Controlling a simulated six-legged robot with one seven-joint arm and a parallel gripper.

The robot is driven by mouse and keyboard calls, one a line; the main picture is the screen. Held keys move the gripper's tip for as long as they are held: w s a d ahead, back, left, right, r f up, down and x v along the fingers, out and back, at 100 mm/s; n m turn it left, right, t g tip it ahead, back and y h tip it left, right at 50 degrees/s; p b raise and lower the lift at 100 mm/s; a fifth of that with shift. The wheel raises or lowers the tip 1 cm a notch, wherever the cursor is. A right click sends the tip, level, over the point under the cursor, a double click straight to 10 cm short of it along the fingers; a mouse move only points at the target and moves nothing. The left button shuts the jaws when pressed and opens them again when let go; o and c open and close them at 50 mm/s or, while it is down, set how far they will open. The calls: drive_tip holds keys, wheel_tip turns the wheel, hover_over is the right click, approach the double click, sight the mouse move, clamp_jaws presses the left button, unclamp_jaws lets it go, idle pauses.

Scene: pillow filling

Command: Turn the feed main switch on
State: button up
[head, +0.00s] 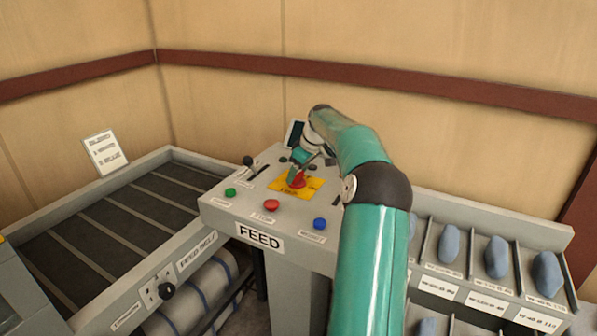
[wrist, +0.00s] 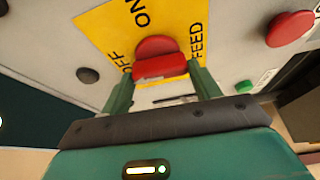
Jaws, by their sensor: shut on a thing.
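The feed main switch (head: 297,180) is a red rotary handle on a yellow plate (head: 312,190) on top of the grey FEED console. In the wrist view the red switch handle (wrist: 158,67) sits between my two green fingers, and the yellow plate (wrist: 105,25) shows OFF, ON and FEED lettering. My gripper (head: 299,170) reaches down over the plate from behind; in the wrist view my gripper (wrist: 160,80) is shut on the red handle. The handle's bar lies crosswise in the wrist view, nearer the OFF lettering than the ON lettering.
The console (head: 225,203) also carries a green button (head: 230,192), a red button (head: 271,205), a blue button (head: 319,223) and a black lever (head: 249,162). A feed belt (head: 110,220) lies left. Bins with blue-grey pieces (head: 497,257) stand right.

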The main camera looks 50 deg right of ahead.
drive_tip(key=m, duration=0.1)
drive_tip(key=m+h, duration=0.1)
drive_tip(key=m, duration=0.1)
drive_tip(key=m+h, duration=0.1)
drive_tip(key=shift+a+r+m, duration=0.1)
drive_tip(key=shift+a+m, duration=0.15)
drive_tip(key=shift+m, duration=0.15)
drive_tip(key=m+h, duration=0.1)
drive_tip(key=m, duration=0.2)
drive_tip(key=shift+w+m, duration=0.1)
drive_tip(key=shift+m, duration=0.2)
drive_tip(key=m, duration=0.2)
drive_tip(key=m+g+h, duration=0.1)
drive_tip(key=m, duration=0.1)
drive_tip(key=shift+w+a+m+g+h, duration=0.1)
drive_tip(key=shift+m+g+h, duration=0.6)
drive_tip(key=shift+m+g, duration=0.4)
drive_tip(key=shift+m, duration=1.3)
drive_tip(key=o, duration=1)
drive_tip(key=v, duration=1.3)
drive_tip(key=shift+a+r, duration=0.1)
drive_tip(key=shift+r, duration=0.2)
